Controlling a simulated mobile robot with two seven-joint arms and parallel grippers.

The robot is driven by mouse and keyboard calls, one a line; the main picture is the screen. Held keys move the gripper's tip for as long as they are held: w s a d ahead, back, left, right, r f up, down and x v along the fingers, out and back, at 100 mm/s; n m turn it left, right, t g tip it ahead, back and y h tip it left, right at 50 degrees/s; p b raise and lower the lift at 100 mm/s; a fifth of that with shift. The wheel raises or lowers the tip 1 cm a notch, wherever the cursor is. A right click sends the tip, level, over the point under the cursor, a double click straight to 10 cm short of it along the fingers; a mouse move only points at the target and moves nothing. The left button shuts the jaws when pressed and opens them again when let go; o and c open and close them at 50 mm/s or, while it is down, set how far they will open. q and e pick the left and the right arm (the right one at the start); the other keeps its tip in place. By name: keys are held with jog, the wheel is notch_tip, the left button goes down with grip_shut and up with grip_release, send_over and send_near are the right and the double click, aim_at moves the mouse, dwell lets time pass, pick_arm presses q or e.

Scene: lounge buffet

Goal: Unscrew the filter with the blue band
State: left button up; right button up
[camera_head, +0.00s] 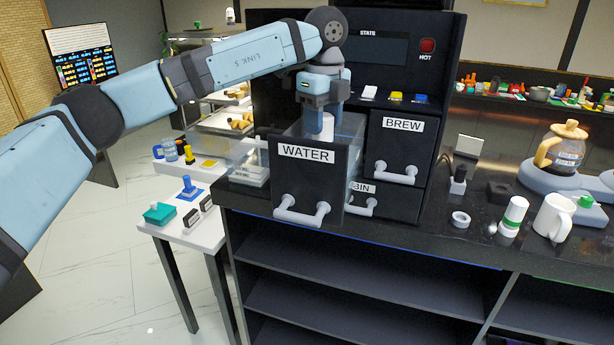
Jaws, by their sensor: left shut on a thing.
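My left gripper (319,118) points down into the pulled-out, clear-sided WATER drawer (308,176) of the black machine. It is shut on a white cylindrical filter (327,128), whose top shows behind the drawer front. The lower part of the filter is hidden by the drawer front, and I cannot make out a blue band on it. Whether the filter is still seated or raised I cannot tell. A white cylinder with a green band (514,213) stands on the counter at the right. My right gripper is not in view.
The BREW drawer (396,146) and BIN drawer (368,200) are beside the WATER drawer. A white ring (460,219), a white mug (554,217) and a coffee pot (563,150) stand on the dark counter. A white side table (205,235) holds stamps at the left.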

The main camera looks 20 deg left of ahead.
pick_arm(q)
jog(key=shift+r+p, duration=0.9)
jog(key=shift+r, duration=1.15)
